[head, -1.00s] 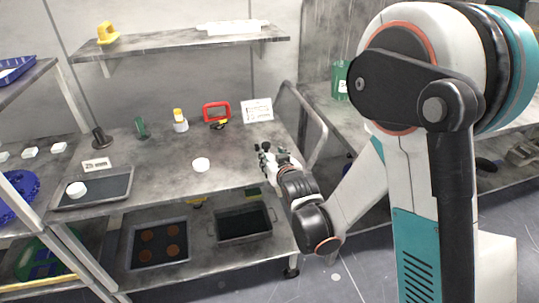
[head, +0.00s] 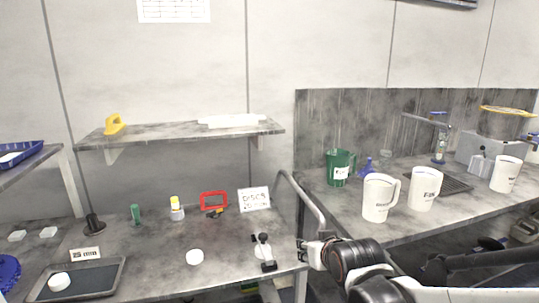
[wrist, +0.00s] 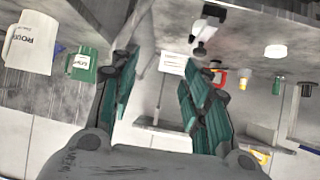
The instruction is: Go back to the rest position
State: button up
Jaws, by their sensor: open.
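My gripper (head: 304,251) is at the right edge of the cart table (head: 150,262) in the head view, with my arm reaching in from the lower right. In the wrist view its two green-padded fingers (wrist: 158,75) stand apart with nothing between them. A small black-and-white device (head: 264,252) stands on the table just left of the gripper, apart from it; it also shows beyond the fingers in the wrist view (wrist: 205,35). The wrist view is turned roughly upside down.
A white disc (head: 195,257), sign card (head: 254,199), red frame (head: 214,200) and yellow-capped bottle (head: 176,210) are on the cart. A dark tray (head: 98,285) holds another disc. White jugs (head: 380,198) and a green jug (head: 340,167) stand on the right bench.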

jog(key=s+d+g, duration=0.2)
jog(key=s+d, duration=0.2)
jog(key=s, duration=0.7)
jog(key=s+d+r+m+g+h, duration=0.1)
jog(key=s+d, duration=0.3)
jog(key=s, duration=0.6)
jog(key=shift+s+d+m+g+h, duration=0.3)
jog(key=shift+s+d+g, duration=0.05)
jog(key=shift+s+g, duration=0.05)
